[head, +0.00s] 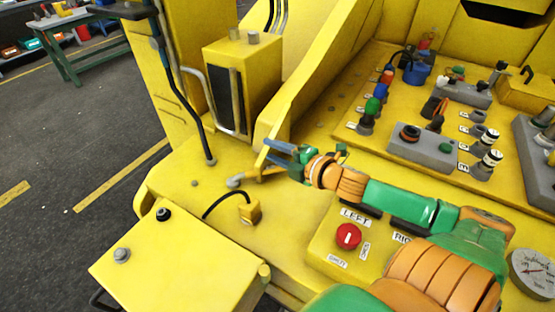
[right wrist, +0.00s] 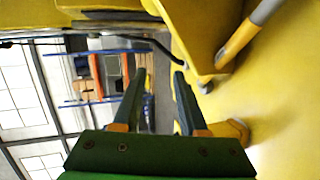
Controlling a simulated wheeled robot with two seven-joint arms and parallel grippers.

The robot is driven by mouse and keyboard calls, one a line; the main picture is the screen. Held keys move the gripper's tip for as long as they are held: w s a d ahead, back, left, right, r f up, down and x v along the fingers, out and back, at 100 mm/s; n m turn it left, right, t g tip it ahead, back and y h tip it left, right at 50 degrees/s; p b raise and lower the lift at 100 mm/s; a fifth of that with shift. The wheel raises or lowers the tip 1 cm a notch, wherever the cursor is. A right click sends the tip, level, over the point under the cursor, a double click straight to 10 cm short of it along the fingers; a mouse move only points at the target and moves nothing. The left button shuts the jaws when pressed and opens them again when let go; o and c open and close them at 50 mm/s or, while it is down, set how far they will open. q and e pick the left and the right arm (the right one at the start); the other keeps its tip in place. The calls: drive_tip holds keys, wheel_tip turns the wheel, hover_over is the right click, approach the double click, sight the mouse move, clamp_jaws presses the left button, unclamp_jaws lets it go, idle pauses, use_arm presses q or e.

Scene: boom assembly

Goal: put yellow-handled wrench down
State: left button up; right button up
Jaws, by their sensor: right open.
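A wrench with a yellow handle (head: 264,176) and a grey head at its left end appears to lie on the yellow deck (head: 290,210) in the head view. My right gripper (head: 268,152) is just above and beyond the handle, its fingers pointing left. In the right wrist view the two fingers of this gripper (right wrist: 157,82) stand apart with nothing between them. A yellow piece (right wrist: 237,130) shows beside the right finger there; I cannot tell whether it is the wrench handle. My left gripper is not in view.
A yellow box (head: 238,75) with a pipe stands behind the gripper. A small yellow block (head: 250,212) with a black cable sits in front. A red knob (head: 348,236) is near my right forearm. A control panel (head: 425,147) with several buttons lies to the right.

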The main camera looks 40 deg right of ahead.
sight(271, 171)
drive_tip(key=f+m+g, duration=0.1)
drive_tip(key=f, duration=0.1)
drive_tip(key=s+d+f+m+g+h, duration=0.1)
drive_tip(key=f, duration=0.2)
drive_tip(key=s+d+f+m+g, duration=0.1)
drive_tip(key=f, duration=0.1)
drive_tip(key=shift+s+f+h, duration=0.15)
drive_tip(key=shift+f+h, duration=0.1)
drive_tip(key=shift+h, duration=0.05)
drive_tip(key=x, duration=0.6)
drive_tip(key=shift+a, duration=0.35)
clamp_jaws()
drive_tip(key=shift+r, duration=0.1)
